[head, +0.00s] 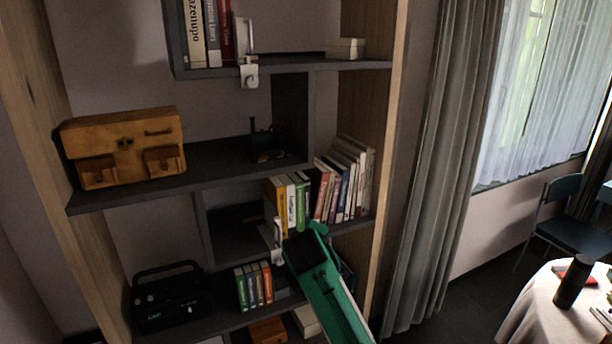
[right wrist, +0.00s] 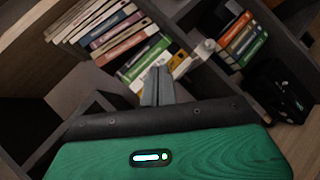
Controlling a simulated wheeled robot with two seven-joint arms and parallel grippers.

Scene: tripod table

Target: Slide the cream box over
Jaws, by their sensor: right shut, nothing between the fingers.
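A cream box-like stack (head: 345,48) lies on the upper shelf, toward its right end. Another cream block (head: 307,320) shows partly on the lowest shelf, beside my right arm; I cannot tell which one is the cream box. My right arm reaches up from the bottom in the head view, its green wrist in front of the lower shelves. My right gripper's fingers (right wrist: 157,85) are closed together and empty, pointing toward the books in the right wrist view. They are largely hidden by the wrist in the head view. My left gripper is out of view.
Books (head: 345,182) stand on the middle shelf near the wrist, and more books (head: 254,285) stand below. A tan case (head: 123,147) sits at left, above a black radio (head: 168,298). A cloth-covered table (head: 540,300) stands at right, with a dark cylinder (head: 573,281).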

